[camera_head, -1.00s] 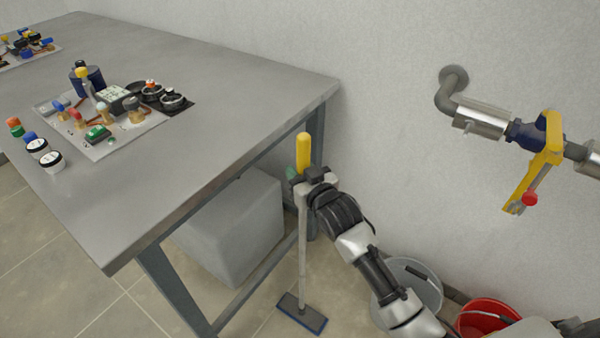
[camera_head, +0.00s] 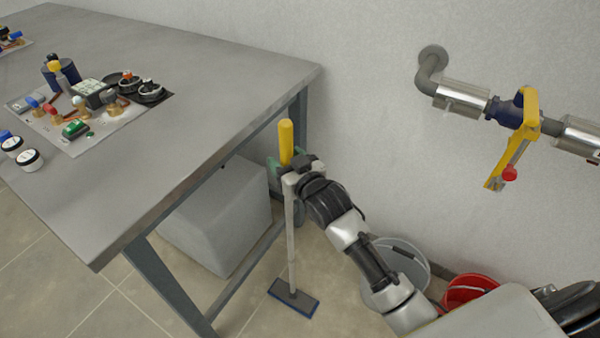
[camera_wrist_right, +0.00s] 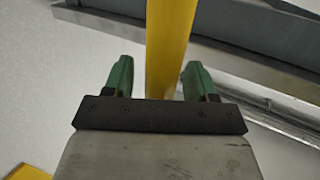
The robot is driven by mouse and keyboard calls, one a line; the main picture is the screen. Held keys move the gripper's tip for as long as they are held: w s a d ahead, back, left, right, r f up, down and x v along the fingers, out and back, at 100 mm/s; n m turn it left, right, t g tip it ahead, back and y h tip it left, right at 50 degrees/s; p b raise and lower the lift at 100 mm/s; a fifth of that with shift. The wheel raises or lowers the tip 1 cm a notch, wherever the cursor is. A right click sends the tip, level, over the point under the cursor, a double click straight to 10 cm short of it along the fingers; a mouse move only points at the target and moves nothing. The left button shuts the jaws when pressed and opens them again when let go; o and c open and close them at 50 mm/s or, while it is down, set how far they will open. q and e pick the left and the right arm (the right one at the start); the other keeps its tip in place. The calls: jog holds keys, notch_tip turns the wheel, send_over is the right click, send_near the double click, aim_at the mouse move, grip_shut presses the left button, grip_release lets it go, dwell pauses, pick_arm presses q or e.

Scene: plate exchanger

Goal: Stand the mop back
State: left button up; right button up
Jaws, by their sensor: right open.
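The mop stands upright beside the table's right end, with a yellow grip (camera_head: 286,142), a grey pole (camera_head: 291,240) and a flat blue-edged head (camera_head: 293,298) on the floor. My right gripper (camera_head: 279,172) is at the lower part of the yellow grip. In the right wrist view, the yellow grip (camera_wrist_right: 169,50) runs between the two green fingertips of the gripper (camera_wrist_right: 160,80). The fingers are open, with a gap on each side of the grip. My left gripper is not in view.
The grey table (camera_head: 190,70) carries a board (camera_head: 75,120) of small parts. A grey box (camera_head: 215,220) is under it. A grey bucket (camera_head: 385,285) and a red bucket (camera_head: 468,288) stand by the wall. A pipe with a yellow-handled valve (camera_head: 515,140) juts from the wall.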

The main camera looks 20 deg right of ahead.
jog(key=f+v, duration=0.1)
jog(key=v, duration=0.9)
jog(key=s+d+f+g+h, duration=0.1)
jog(key=s+f+g, duration=0.3)
jog(key=f, duration=1.1)
jog(key=s+d+f+g+h, duration=0.1)
jog(key=s+d+f+g, duration=0.2)
jog(key=f, duration=1.3)
jog(key=s+f+g, duration=0.4)
jog(key=s+f, duration=0.8)
jog(key=s, duration=0.1)
jog(key=s+f+g+h, duration=0.15)
jog(key=s+f, duration=0.35)
jog(key=s, duration=0.5)
jog(key=s+f+g, duration=0.3)
jog(key=s+f, duration=0.1)
jog(key=s, duration=0.7)
pick_arm(q)
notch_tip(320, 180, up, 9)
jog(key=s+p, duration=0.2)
jog(key=p, duration=0.8)
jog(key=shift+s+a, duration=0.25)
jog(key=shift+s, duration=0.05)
pick_arm(e)
notch_tip(320, 180, up, 9)
jog(key=shift+d, duration=0.15)
jog(key=shift+w+r, duration=0.1)
jog(key=shift+w, duration=0.05)
